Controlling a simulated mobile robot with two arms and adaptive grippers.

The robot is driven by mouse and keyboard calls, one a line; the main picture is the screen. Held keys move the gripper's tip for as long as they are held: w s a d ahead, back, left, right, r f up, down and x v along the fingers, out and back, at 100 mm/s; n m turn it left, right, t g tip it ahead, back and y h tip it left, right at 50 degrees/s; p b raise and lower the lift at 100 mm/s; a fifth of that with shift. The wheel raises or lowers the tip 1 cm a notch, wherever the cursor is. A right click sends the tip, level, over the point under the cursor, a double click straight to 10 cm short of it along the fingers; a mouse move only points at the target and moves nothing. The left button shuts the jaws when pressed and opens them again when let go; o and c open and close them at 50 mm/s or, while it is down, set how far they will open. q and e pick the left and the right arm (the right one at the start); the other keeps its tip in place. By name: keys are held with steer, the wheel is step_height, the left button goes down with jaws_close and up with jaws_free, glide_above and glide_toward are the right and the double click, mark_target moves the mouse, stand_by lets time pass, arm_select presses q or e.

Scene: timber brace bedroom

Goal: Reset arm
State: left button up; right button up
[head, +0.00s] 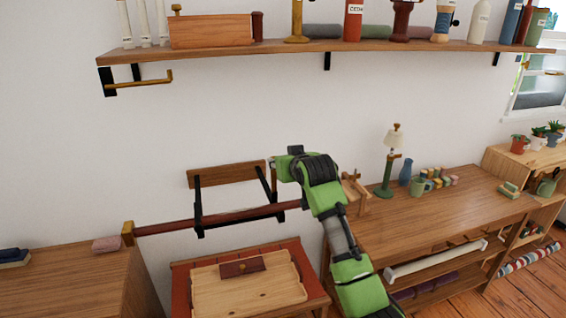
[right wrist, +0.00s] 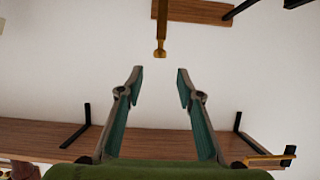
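My right gripper (right wrist: 159,70) is open in the right wrist view, its two teal-padded fingers apart with nothing between them. A brass-coloured rod end (right wrist: 160,38) shows beyond the fingertips, apart from them. In the head view my green right arm reaches up from the lower right, its wrist in front of the wall beside a short wooden rail (head: 228,174) on black brackets; the fingertips are not clear there. A dark red rod (head: 195,219) with a brass-coloured left end rests across the brackets. Its right end is hidden behind my arm. My left gripper is not in view.
A long wall shelf (head: 240,52) with bottles and boxes runs above the arm. Below are a wooden tray (head: 250,293) on a red stand and a cabinet (head: 80,275) at left. A wooden desk (head: 440,215) at right carries a lamp (head: 390,160), vase and mug.

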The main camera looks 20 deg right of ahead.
steer(key=shift+s, duration=0.2)
steer(key=s+f+g+b, duration=0.15)
steer(key=s+f, duration=0.35)
steer(key=f, duration=1.5)
steer(key=s+f+g+b, duration=0.1)
steer(key=s+f+g, duration=0.35)
steer(key=f, duration=1.45)
steer(key=s+f+n, duration=0.1)
steer(key=s+f, duration=1.2)
steer(key=f, duration=0.2)
steer(key=s+f+g+b, duration=0.1)
steer(key=s+f+g, duration=0.1)
steer(key=s+f, duration=0.7)
steer(key=s+f+g, duration=0.1)
steer(key=s+f, duration=0.5)
steer(key=s, duration=0.6)
steer(key=s+f+g, duration=0.1)
steer(key=s+f, duration=0.3)
steer(key=s, duration=0.9)
steer(key=s+f+n+g+b, duration=0.1)
steer(key=s+f, duration=0.3)
steer(key=s, duration=1)
steer(key=shift+s+d+f+g, duration=0.2)
steer(key=shift+d+f+g, duration=0.1)
steer(key=shift+g, duration=0.4)
